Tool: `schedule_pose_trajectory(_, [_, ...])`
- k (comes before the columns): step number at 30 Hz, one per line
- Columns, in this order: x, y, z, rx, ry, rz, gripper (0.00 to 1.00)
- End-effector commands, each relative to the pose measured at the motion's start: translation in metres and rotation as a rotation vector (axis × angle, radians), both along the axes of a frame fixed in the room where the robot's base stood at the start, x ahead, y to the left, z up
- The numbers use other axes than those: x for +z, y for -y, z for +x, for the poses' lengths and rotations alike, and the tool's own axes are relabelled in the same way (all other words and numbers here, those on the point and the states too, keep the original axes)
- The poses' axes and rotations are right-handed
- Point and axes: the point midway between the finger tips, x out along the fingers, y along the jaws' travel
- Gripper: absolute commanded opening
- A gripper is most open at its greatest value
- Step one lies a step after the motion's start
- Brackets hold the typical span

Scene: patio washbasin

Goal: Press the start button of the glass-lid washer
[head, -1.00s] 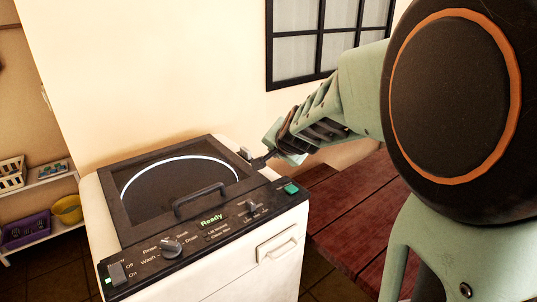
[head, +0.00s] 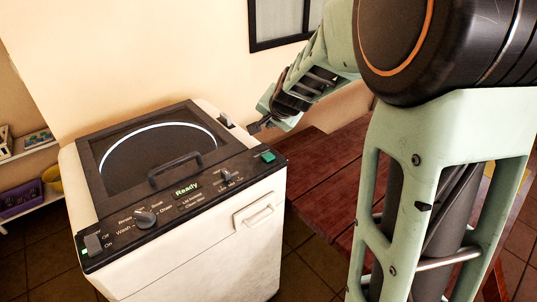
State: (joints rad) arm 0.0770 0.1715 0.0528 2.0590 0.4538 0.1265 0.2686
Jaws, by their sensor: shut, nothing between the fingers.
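The glass-lid washer (head: 262,262) is a white top-loader with a dark-framed lid (head: 113,187), which is shut. Its sloping black front panel has a lit display (head: 187,190) reading "Ready", a large knob (head: 146,218), a smaller knob (head: 226,176) and a rocker switch (head: 93,245) at the left end, marked Off and On. A green button (head: 268,156) sits at the panel's right end; I see no label on it. My gripper (head: 254,128) is shut and empty. In the picture its tip is above and slightly left of the green button, apart from it.
A reddish wooden table (head: 325,165) stands right of the washer, below my arm. A barred window (head: 283,20) is in the wall behind. Shelves at the left hold a purple basket (head: 20,198) and a yellow bowl (head: 53,178). Tiled floor is open in front.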

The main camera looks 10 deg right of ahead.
Motion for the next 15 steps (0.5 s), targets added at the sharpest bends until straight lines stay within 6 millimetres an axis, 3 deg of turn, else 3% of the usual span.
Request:
schedule_pose_trajectory(8, [-0.004, 0.000, 0.000, 0.000, 0.000, 0.000, 0.00])
schedule_pose_trajectory(15, [-0.024, 0.000, 0.000, -0.001, -0.001, 0.000, 0.00])
